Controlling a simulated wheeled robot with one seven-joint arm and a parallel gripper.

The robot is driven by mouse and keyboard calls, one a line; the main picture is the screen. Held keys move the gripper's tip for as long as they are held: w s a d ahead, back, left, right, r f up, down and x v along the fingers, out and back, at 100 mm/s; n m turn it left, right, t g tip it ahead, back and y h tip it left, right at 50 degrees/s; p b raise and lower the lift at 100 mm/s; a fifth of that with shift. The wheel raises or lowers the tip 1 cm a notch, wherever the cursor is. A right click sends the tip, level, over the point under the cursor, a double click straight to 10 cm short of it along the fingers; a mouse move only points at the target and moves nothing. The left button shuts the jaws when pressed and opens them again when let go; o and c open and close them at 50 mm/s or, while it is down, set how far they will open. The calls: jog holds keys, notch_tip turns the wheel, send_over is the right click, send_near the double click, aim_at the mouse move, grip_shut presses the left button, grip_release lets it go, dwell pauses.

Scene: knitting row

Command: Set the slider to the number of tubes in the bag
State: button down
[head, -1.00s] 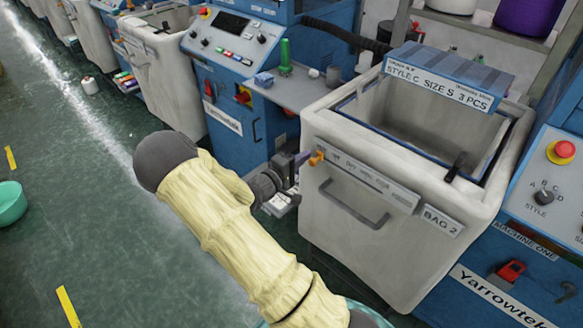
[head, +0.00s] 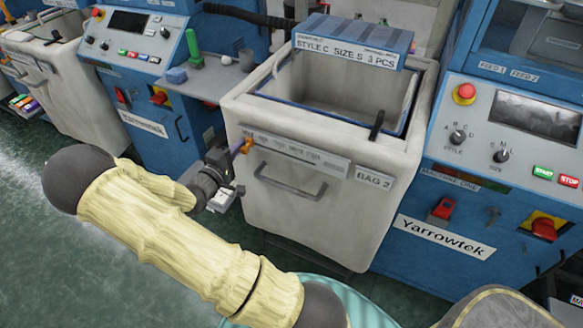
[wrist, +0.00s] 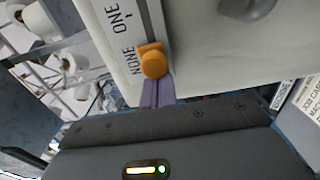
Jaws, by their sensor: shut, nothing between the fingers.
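The orange slider knob (head: 247,144) sits at the left end of the grey slider strip (head: 300,158) on the front of the bag marked BAG 2 (head: 300,235). In the wrist view the knob (wrist: 153,62) is beside the word NONE, with ONE further along. My gripper (head: 238,150) is shut and empty at the knob. Its purple fingers (wrist: 158,93) end right against the knob or just short of it; I cannot tell which. The card (head: 345,50) over the bag reads STYLE C SIZE S 3 PCS. No separate tubes can be made out in the visible inside.
A grey handle (head: 290,180) juts out below the strip. A black lever (head: 377,125) stands on the bag's front rim. Machine one (head: 450,215) is on the right, and another blue machine (head: 150,60) on the left. Open floor lies at the lower left.

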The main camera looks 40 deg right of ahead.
aim_at(282, 153)
jog(key=shift+s+d+b, duration=0.65)
jog(key=shift+s+d, duration=0.05)
jog(key=shift+s, duration=1.25)
jog(key=shift+s+d+b, duration=0.6)
jog(key=shift+s+d, duration=0.1)
jog(key=shift+s, duration=1.2)
jog(key=shift+s+d+b, duration=0.65)
jog(key=shift+s+d, duration=0.05)
jog(key=shift+s, duration=1.25)
jog(key=shift+r+p, duration=0.1)
jog(key=shift+p, duration=0.55)
jog(key=shift+p, duration=0.6)
jog(key=shift+s+d+p, duration=0.3)
jog(key=shift+s+p, duration=0.25)
jog(key=shift+p, duration=1.7)
jog(key=shift+w+a, duration=0.25)
jog(key=shift+w, duration=0.35)
